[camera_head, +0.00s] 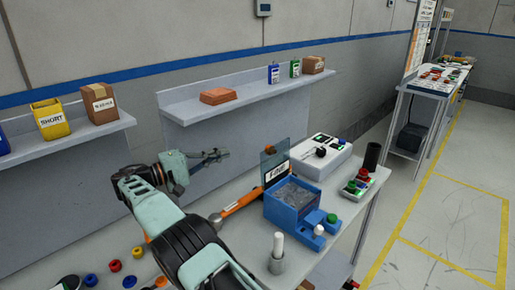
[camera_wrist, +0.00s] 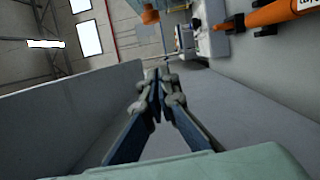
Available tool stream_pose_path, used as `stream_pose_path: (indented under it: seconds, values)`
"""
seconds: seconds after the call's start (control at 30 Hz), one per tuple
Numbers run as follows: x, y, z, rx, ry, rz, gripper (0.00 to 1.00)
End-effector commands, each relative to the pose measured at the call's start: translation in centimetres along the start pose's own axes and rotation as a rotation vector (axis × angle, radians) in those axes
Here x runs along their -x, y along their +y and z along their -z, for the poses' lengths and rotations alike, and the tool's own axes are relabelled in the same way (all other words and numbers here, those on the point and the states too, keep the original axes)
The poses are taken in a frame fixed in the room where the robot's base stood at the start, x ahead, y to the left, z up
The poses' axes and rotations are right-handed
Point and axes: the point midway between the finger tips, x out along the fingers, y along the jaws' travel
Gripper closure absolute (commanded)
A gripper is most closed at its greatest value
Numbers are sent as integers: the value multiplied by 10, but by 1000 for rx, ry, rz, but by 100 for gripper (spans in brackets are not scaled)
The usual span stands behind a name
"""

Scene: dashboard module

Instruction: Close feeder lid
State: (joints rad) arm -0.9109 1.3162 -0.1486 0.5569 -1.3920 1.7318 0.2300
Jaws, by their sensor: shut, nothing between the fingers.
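The blue feeder box (camera_head: 292,203) stands on the workbench in the head view. Its lid (camera_head: 275,162) is raised upright at the back left edge of the box, a dark see-through panel with a white label strip. The box top is open and greyish contents show inside. My gripper (camera_head: 222,155) is shut and empty, in the air to the left of the lid and apart from it. In the wrist view my gripper's fingertips (camera_wrist: 157,78) are together with nothing between them.
An orange-handled tool (camera_head: 238,203) lies left of the feeder. A white control box (camera_head: 321,155), a button box (camera_head: 357,185) and a black cylinder (camera_head: 372,156) stand to the right. A grey holder with a white stick (camera_head: 277,262) is in front. A shelf (camera_head: 240,97) runs behind.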

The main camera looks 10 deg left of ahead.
Motion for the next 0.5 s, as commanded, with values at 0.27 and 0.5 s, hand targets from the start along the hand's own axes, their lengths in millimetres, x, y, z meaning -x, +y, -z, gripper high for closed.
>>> stream_pose_path:
  seconds: [0.27,0.5]
  values:
    - [-55,3,-2,2,-7,3,100]
    - [-96,2,-4,3,-2,4,100]
